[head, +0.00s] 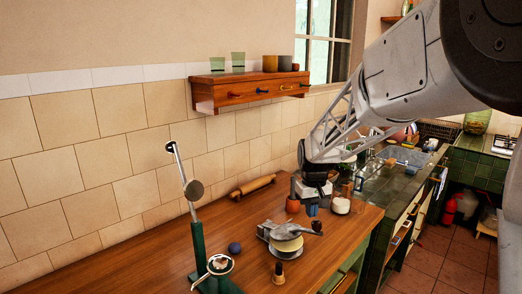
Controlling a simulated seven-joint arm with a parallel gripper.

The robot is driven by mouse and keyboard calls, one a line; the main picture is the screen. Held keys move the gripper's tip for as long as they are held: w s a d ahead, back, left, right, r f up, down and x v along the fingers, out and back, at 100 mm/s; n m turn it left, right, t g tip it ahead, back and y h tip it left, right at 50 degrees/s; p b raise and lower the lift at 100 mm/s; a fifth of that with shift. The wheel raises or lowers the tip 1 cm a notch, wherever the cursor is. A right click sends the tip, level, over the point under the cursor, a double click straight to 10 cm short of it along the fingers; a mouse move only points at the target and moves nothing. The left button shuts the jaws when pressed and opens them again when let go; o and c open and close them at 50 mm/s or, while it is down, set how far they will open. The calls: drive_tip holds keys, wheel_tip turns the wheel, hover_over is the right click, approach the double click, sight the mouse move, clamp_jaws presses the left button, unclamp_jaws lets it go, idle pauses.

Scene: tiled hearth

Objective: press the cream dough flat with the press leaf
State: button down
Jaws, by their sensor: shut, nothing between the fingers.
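A small grey metal press (266,232) stands on the wooden counter, below and left of my gripper. A pale cream round (288,245), which looks like the cream dough, shows at its front. A grey leaf (286,230) lies low over the press, with a dark knob (317,226) on its right side. I cannot tell whether the leaf touches the dough. My gripper (312,209) hangs from the arm behind the press, fingers pointing down. It is shut and empty, apart from the knob in the picture.
An orange-brown pot (293,204) and a white jar (341,206) stand close to my gripper. A green stand with a tilted lever (199,243) rises at left. A dark blue ball (234,248), a small peg (279,274) and a rolling pin (253,187) lie around.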

drive_tip(key=shift+f, duration=3.45)
drive_tip(key=shift+r, duration=0.15)
idle(0.4)
drive_tip(key=shift+r, duration=3.85)
drive_tip(key=shift+s+r, duration=0.3)
drive_tip(key=shift+s, duration=0.15)
drive_tip(key=s+d+r+m+t, duration=0.1)
drive_tip(key=s, duration=1.7)
drive_tip(key=s+d+r+m+t, duration=0.1)
drive_tip(key=s+d+r+m, duration=0.1)
drive_tip(key=s, duration=1.7)
drive_tip(key=shift+r+t, duration=0.2)
drive_tip(key=shift+t, duration=0.1)
